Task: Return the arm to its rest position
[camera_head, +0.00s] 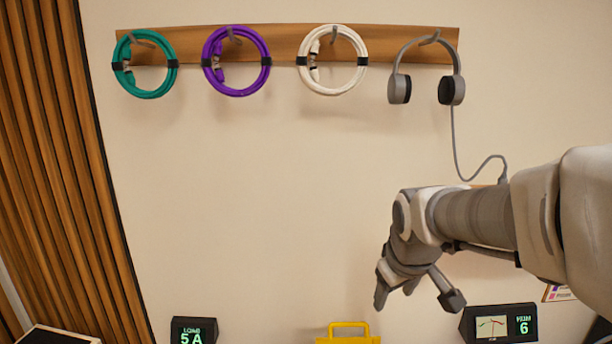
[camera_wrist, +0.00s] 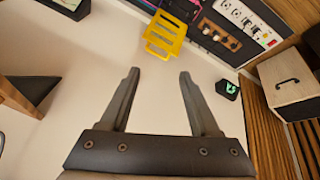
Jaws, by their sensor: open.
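My gripper (camera_head: 416,296) is at the right of the head view, in front of the pale wall and below the hanging headphones. My arm reaches in from the right edge and bends downward at the wrist. In the wrist view, the two fingers of my gripper (camera_wrist: 159,75) are spread apart with nothing between them. The fingers touch nothing that I can see.
A wooden rail (camera_head: 275,42) holds teal (camera_head: 169,76), purple (camera_head: 207,47) and white (camera_head: 303,48) cable coils and grey headphones (camera_head: 452,90). Below are a yellow holder (camera_head: 348,338), a left display (camera_head: 194,332) and a right display (camera_head: 499,324). The middle wall is bare.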

